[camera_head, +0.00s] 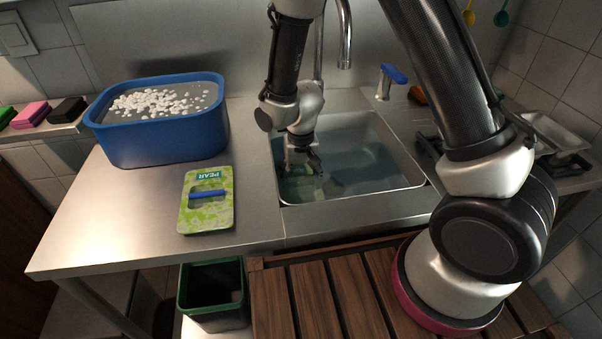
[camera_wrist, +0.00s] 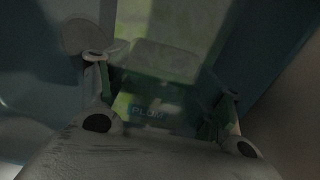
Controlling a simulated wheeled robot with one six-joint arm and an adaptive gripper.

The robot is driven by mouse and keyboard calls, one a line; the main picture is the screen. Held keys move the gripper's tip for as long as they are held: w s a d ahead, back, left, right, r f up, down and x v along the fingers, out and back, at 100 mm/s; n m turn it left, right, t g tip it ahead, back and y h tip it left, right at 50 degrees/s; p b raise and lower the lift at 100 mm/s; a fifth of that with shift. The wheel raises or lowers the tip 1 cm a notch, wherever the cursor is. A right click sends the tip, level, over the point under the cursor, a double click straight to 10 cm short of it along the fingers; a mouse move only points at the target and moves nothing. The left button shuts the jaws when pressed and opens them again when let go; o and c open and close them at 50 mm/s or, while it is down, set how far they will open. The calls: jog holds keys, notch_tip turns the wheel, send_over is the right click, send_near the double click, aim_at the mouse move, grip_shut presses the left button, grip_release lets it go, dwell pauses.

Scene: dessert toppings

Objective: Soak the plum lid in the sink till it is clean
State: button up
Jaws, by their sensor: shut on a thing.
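The plum lid (camera_wrist: 150,112) shows dimly in the wrist view, greenish, with pale lettering that reads PLUM. My gripper (camera_head: 304,163) reaches down into the sink (camera_head: 375,190) at its left side. In the wrist view my gripper's fingers (camera_wrist: 163,98) stand on either side of the lid's middle, shut on it. In the head view a green part of the lid (camera_head: 294,188) shows in the bluish water below my gripper. The rest of the lid is hidden by my gripper and the dim water, and I cannot tell how dirty it is.
A green lid marked PEAR (camera_head: 222,212) with a blue handle lies on the steel counter (camera_head: 120,215). A blue tub (camera_head: 165,145) holding white pieces stands behind it. A green-rimmed bin (camera_head: 212,312) stands below.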

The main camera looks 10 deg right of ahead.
aim_at(301, 182)
jog(key=shift+f, duration=0.35)
jog(key=o, duration=1.3)
jog(key=shift+o, duration=0.2)
jog(key=shift+r, duration=0.1)
notch_tip(301, 182, up, 16)
